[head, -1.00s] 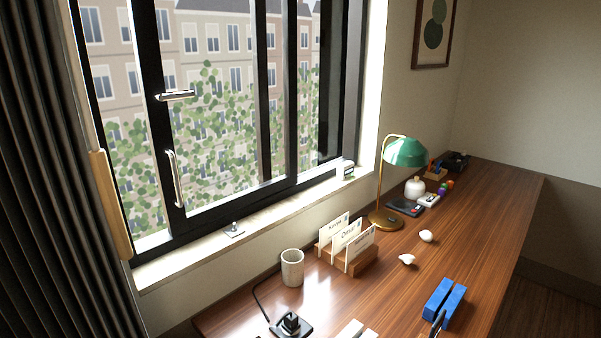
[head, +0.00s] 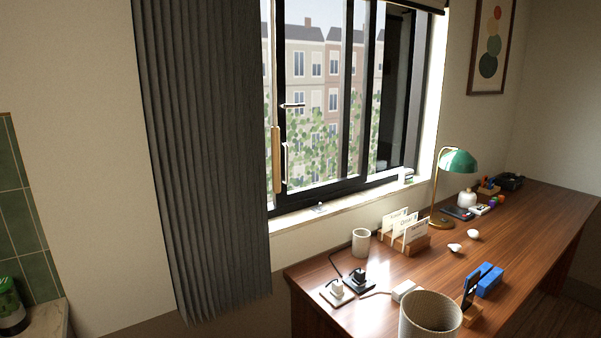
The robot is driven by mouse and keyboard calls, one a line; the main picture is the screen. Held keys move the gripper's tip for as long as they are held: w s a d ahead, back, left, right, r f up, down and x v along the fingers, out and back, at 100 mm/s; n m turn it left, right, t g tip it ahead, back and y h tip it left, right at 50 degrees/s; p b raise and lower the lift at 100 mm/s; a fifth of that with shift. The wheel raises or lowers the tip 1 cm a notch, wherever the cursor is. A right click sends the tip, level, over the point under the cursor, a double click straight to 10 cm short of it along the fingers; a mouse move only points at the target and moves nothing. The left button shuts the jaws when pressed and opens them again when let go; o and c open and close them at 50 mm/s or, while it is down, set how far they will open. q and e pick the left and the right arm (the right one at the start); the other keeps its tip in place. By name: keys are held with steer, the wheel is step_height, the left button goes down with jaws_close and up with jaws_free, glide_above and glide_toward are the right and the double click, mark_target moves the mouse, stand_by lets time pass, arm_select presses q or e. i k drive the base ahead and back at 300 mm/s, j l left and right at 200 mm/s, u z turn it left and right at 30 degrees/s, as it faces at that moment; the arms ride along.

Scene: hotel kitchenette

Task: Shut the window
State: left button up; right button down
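The sliding window (head: 281,62) has black frames and stands in the wall behind the desk, in the upper middle of the head view. Its left sash stile stands a little right of the left jamb, with a narrow strip of outdoor view between them. A lever handle (head: 293,105) and a vertical pull handle (head: 285,165) are on this stile. A light wooden bar (head: 276,158) stands upright beside the pull handle. The curtain hides part of the window's left edge. Neither of my grippers is in view.
A dark curtain (head: 205,150) hangs left of the window. The wooden desk (head: 520,235) below holds a cup (head: 361,243), a card holder (head: 404,240), a green lamp (head: 458,162), a blue object (head: 488,279) and a large ribbed container (head: 430,316). A latch piece (head: 320,209) lies on the sill.

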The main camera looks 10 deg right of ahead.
mark_target(284, 197)
steer(key=l+u, duration=0.1)
steer(key=u, duration=0.3)
steer(key=l+u, duration=0.1)
steer(key=u, duration=0.35)
steer(key=l+u, duration=0.1)
steer(key=u, duration=0.3)
steer(key=l+u, duration=0.15)
steer(key=u, duration=0.25)
steer(key=l+u, duration=0.1)
steer(key=u, duration=0.35)
steer(key=k+l, duration=0.2)
steer(key=l, duration=0.2)
steer(key=k+l, duration=0.2)
steer(key=l, duration=0.2)
steer(key=k+l, duration=0.2)
steer(key=l, duration=0.25)
steer(key=k+l, duration=0.2)
steer(key=l, duration=0.2)
steer(key=k+l, duration=0.25)
steer(key=l, duration=0.15)
steer(key=k+l, duration=0.2)
steer(key=l, duration=0.2)
steer(key=u, duration=0.05)
